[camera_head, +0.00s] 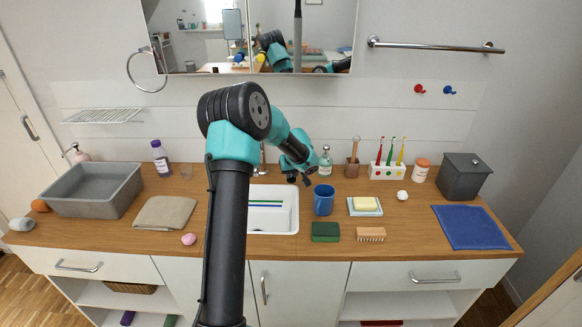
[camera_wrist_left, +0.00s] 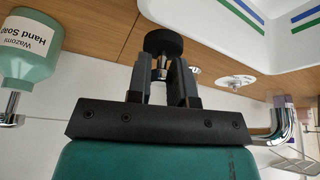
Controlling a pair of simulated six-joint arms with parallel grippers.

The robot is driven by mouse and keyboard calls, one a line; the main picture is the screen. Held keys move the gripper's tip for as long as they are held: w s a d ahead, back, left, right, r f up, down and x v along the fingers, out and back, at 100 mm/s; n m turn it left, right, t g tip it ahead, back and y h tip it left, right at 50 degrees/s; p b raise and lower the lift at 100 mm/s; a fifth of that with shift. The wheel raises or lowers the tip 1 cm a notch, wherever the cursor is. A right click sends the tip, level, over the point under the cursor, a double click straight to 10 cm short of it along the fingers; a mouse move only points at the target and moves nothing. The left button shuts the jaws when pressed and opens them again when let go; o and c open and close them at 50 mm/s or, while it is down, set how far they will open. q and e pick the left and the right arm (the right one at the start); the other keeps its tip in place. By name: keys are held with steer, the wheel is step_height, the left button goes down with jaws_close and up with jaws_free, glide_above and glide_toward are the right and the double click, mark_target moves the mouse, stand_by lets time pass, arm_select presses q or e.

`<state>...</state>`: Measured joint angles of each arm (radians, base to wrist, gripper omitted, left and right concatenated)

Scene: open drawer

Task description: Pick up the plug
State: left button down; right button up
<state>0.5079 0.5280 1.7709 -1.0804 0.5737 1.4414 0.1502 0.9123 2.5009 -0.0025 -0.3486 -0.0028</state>
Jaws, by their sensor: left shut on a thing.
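The plug (camera_wrist_left: 163,43) shows in the left wrist view as a round black disc with a short metal stem. My left gripper (camera_wrist_left: 161,72) is shut on the stem, and the black disc stands out beyond the fingertips. In the head view my left gripper (camera_head: 298,178) hangs just behind the right back corner of the white basin (camera_head: 284,225). The plug cannot be made out in the head view. My right gripper is not directly in view.
A soap bottle (camera_head: 325,162) and a blue mug (camera_head: 324,200) stand close to the gripper's right. The tap (camera_head: 262,160) is to its left. A soap dish (camera_head: 352,210), green sponge (camera_head: 325,232) and brush (camera_head: 371,235) lie farther right. A mirror (camera_head: 190,45) hangs behind.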

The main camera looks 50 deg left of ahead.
arm_select(q)
steer(key=s+d, duration=0.4)
steer(key=shift+d+r, duration=0.3)
stand_by(0.4)
